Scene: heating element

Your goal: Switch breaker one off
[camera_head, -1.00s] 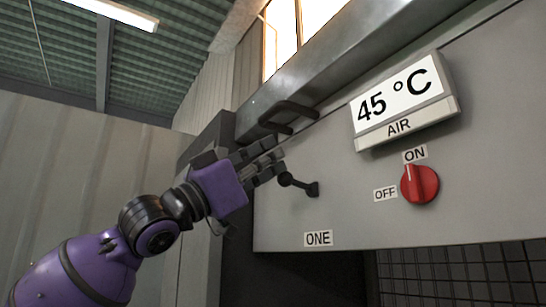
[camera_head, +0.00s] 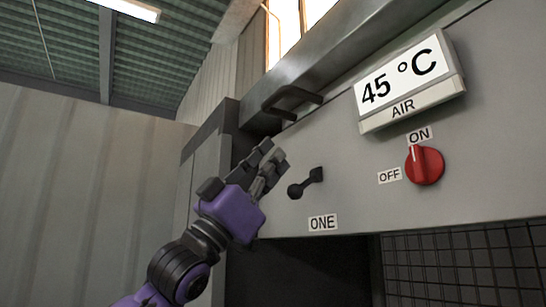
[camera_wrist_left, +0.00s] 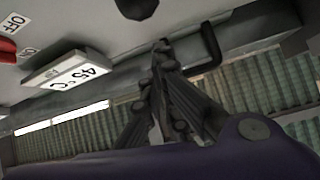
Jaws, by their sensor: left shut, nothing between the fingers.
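The black breaker lever (camera_head: 306,183) sits on the grey panel above the label ONE (camera_head: 322,222). Its round knob points down and left from its pivot. My left gripper (camera_head: 274,152) is shut and empty. It is up and left of the lever's knob, apart from it in the head view, with its fingers pointing up and right. In the left wrist view the fingers (camera_wrist_left: 163,48) meet at their tips, and a dark rounded shape at the top edge looks like the lever's knob (camera_wrist_left: 137,6). My right gripper is not in view.
A red dial (camera_head: 425,166) with ON and OFF labels has its mark toward ON. A display (camera_head: 410,80) above it reads 45 °C, AIR. A dark handle (camera_head: 290,98) sticks out above my left gripper. A dark opening and a mesh (camera_head: 465,265) lie below the panel.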

